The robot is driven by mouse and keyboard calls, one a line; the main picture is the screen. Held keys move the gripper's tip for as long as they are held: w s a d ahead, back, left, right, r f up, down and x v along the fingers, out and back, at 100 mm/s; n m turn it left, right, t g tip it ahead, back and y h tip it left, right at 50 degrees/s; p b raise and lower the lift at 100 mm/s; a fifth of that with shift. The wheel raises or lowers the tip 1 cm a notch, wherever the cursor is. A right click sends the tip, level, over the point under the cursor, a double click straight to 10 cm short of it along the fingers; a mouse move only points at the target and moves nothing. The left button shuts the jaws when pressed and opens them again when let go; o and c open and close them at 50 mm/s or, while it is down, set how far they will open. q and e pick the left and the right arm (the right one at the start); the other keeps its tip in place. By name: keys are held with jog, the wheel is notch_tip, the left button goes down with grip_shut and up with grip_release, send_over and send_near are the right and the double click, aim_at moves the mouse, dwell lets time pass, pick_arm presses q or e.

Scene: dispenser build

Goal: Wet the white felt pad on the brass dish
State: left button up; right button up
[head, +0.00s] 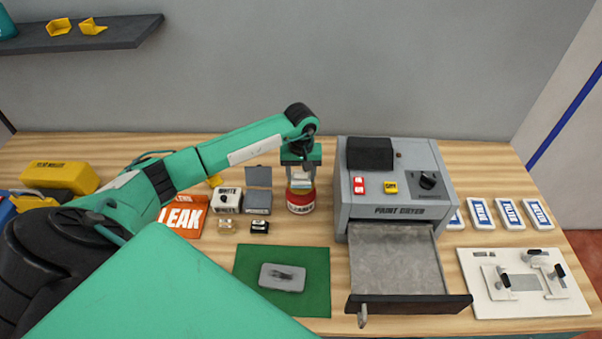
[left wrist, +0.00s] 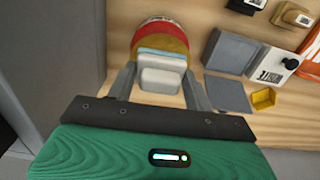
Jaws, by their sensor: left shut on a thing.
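My left gripper (head: 301,180) is shut on a small white block, the felt pad (left wrist: 160,77), with a pale blue layer along its far side. In the left wrist view the pad sits between the two fingers. The red can (head: 300,203) with a white label stands upright on the bench directly below the gripper. Its round brass dish (left wrist: 176,46) shows behind the pad in the left wrist view. The pad is over the dish; I cannot tell whether they touch. My right gripper is out of view.
A grey paint dryer (head: 394,190) stands right of the can, its drawer (head: 396,263) pulled open. An open grey box (head: 258,200), a white box (head: 227,200) and an orange LEAK packet (head: 183,216) are to the left. A green mat (head: 318,292) lies in front.

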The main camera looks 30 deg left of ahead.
aim_at(301, 171)
pick_arm(q)
jog(key=shift+f+b, duration=0.35)
jog(key=shift+f, duration=0.05)
dwell(0.9)
jog(key=shift+r+p, duration=0.7)
jog(key=shift+r, duration=1.35)
jog(key=shift+r+p, duration=0.45)
jog(key=shift+r, duration=1.05)
jog(key=shift+s+f, duration=0.1)
jog(key=shift+f, duration=0.05)
